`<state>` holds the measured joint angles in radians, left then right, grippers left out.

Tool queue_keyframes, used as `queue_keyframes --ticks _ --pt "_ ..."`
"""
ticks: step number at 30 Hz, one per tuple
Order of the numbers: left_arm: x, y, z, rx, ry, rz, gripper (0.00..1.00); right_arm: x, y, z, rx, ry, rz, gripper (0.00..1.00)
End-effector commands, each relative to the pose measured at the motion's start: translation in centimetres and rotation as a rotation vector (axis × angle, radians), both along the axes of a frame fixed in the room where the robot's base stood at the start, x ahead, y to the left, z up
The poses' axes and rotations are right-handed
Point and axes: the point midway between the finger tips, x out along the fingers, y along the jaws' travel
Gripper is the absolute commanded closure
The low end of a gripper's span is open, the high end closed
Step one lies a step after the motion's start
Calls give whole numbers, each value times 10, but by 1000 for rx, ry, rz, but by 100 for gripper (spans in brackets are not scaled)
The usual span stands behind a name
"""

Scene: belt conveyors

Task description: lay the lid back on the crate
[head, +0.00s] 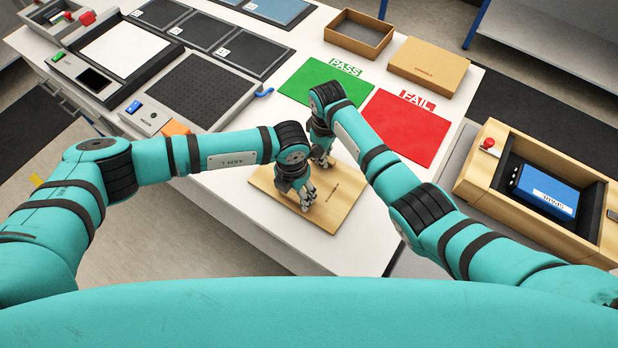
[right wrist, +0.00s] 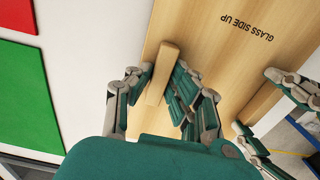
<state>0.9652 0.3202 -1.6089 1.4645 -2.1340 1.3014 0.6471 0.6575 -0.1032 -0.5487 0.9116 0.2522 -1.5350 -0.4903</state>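A flat pale wooden lid (head: 337,203) lies low over the white table's near part; I cannot tell whether it touches the table. In the right wrist view the lid (right wrist: 222,70) shows printed "GLASS SIDE UP" and two raised wooden bars. My right gripper (right wrist: 161,74) has its fingers against both sides of one bar (right wrist: 163,70); in the head view it is partly hidden behind its arm. My left gripper (head: 306,199) is at the other bar (right wrist: 262,102); its grip is unclear.
A similar box with a closed top (head: 430,62) stands beside the crate. Green PASS (head: 318,83) and red FAIL (head: 405,130) mats lie between. At right, a wooden case (head: 484,168) holds a blue SPARE unit (head: 545,188). Dark trays and devices fill the left.

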Motion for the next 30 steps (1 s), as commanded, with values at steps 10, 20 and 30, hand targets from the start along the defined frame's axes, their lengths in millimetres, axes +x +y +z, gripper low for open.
queue_keyframes --ticks 10,20,30 --pt "1 0 0 0 -1 0 83 0 0 0 0 0 0 100" --pt "1 0 8 0 -2 0 83 0 0 8 -1 -1 1 100" --pt "1 0 43 0 -1 1 83 0 0 43 0 0 1 100"
